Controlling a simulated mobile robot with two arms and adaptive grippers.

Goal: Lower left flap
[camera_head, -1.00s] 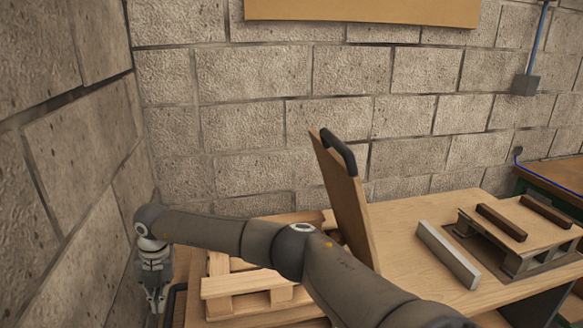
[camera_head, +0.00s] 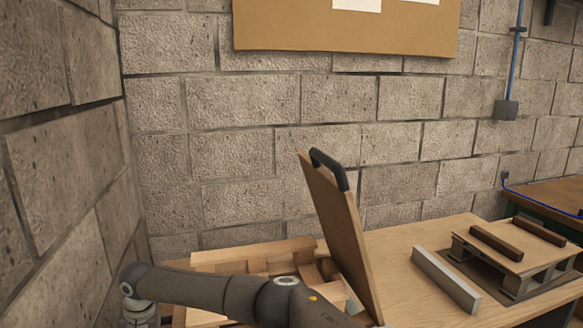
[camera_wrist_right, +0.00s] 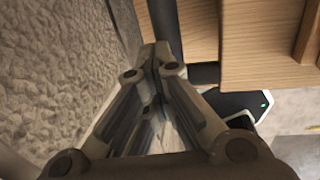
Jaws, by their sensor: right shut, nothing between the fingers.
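A brown flap (camera_head: 338,230) with a black handle (camera_head: 330,165) on its top edge stands steeply tilted on the light wooden table. My right arm reaches across to the left wall in the head view, its wrist at the lower left edge. In the right wrist view my right gripper (camera_wrist_right: 160,55) is shut and empty, fingertips beside a dark bar (camera_wrist_right: 165,25) along a wooden edge (camera_wrist_right: 200,35). I cannot tell whether that bar is the left flap's handle, and no left flap is clearly visible. My left gripper is not in view.
A wooden pallet frame (camera_head: 255,252) lies left of the upright flap, partly behind my arm. A grey bar (camera_head: 445,279) and a small pallet-like stand (camera_head: 510,250) are on the table to the right. The block wall (camera_head: 55,180) is close on the left.

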